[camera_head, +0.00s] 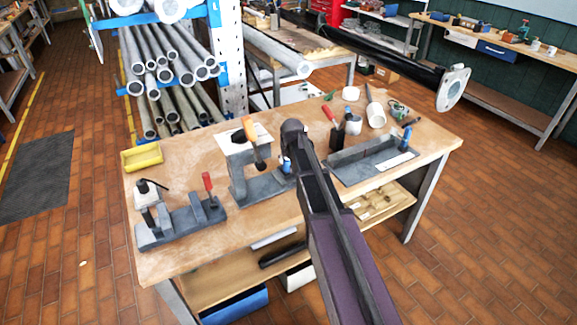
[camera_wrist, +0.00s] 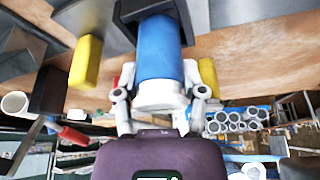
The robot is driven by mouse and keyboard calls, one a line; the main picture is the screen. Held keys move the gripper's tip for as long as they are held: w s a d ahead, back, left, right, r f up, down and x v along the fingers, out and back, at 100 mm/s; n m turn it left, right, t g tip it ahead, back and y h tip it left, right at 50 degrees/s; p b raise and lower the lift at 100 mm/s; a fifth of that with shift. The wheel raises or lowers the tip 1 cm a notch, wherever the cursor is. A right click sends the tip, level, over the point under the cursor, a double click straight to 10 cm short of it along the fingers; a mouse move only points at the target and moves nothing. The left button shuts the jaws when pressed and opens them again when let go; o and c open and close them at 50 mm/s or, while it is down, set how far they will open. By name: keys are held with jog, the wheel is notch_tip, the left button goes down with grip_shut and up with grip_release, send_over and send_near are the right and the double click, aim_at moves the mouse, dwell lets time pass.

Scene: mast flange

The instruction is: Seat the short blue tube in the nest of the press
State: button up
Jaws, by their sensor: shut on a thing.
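The short blue tube (camera_wrist: 158,50) is between the fingers of my gripper (camera_wrist: 160,82) in the wrist view, with a white end toward the palm. Its far end meets or overlaps a dark grey block (camera_wrist: 152,10); I cannot tell whether they touch. In the head view a bit of the blue tube (camera_head: 287,164) shows beside my arm, at the right of the press. The press (camera_head: 241,163) is a grey stand with a light top plate and an orange-handled lever (camera_head: 250,130). Its nest is not clearly visible; my arm and gripper cover that side.
A grey fixture with a red handle (camera_head: 182,222) stands left on the wooden bench (camera_head: 215,240). A yellow bin (camera_head: 142,158) is behind it. A long grey channel fixture (camera_head: 372,160) stands right of my arm. A rack of pipes (camera_head: 165,72) and a black flanged mast (camera_head: 395,65) are behind.

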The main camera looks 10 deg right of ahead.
jog(key=shift+f+b, duration=0.4)
jog(key=shift+f, duration=0.35)
jog(key=shift+f, duration=0.1)
jog(key=o, duration=1.2)
jog(key=p+v, duration=1.1)
jog(key=v, duration=0.1)
dwell(0.5)
jog(key=s+g, duration=0.1)
jog(key=s, duration=0.7)
jog(key=s+g, duration=0.2)
jog(key=s, duration=0.6)
jog(key=s+f+g, duration=0.1)
jog(key=s, duration=0.7)
jog(key=shift+s+d+g, duration=0.15)
jog(key=shift+s+g, duration=0.15)
